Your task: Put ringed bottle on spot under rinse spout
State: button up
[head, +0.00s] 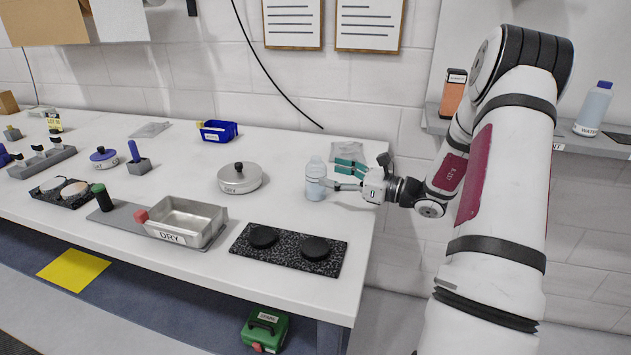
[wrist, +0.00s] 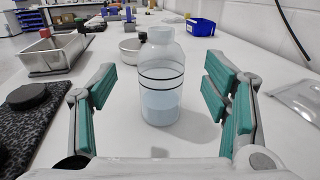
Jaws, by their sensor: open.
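The ringed bottle (head: 315,182) stands upright near the right end of the white bench. It is clear, with pale blue liquid in its lower part. The wrist view shows two dark rings around the bottle (wrist: 162,85). My gripper (head: 341,176) is open just right of the bottle in the head view, pointing at it. In the wrist view the teal finger pads of my gripper (wrist: 160,92) flank the bottle with gaps on both sides. How deep the bottle sits between the fingers is unclear. I cannot make out a rinse spout or its spot.
A round lidded tin (head: 240,180) stands left of the bottle. A speckled black mat (head: 287,250) with two black discs and a metal DRY tray (head: 187,220) lie in front. A blue bin (head: 217,132) and a clear bag (head: 346,150) are behind. Bare bench surrounds the bottle.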

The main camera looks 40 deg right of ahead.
aim_at(316, 168)
jog(key=shift+x, duration=2.75)
jog(key=shift+r, duration=0.1)
jog(key=c, duration=1.4)
jog(key=shift+c, duration=0.2)
